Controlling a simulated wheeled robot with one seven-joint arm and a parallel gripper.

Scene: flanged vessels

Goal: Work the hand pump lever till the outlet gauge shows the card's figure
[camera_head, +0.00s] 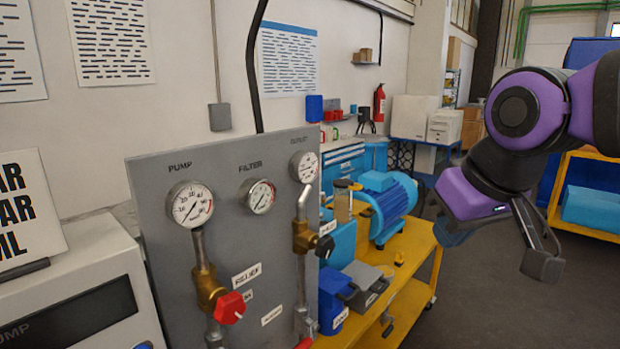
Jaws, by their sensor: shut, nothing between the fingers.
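A grey panel (262,180) carries three round gauges. The left gauge (191,205) is under the label PUMP and the middle gauge (259,196) under FILTER. The right gauge (305,167) has a label too small to read; I cannot tell if it is the outlet gauge. A white card (28,215) with large black letters is cut off by the left edge, so its figure is not readable. I cannot make out the hand pump lever. My gripper (546,264) is shut and empty at the right, in the air, well apart from the panel.
A brass valve with a red handle (229,308) and one with a black knob (324,246) stand out from the panel. A blue motor (388,205) and blue boxes sit on a yellow bench (412,262). Open floor (500,310) lies at the lower right.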

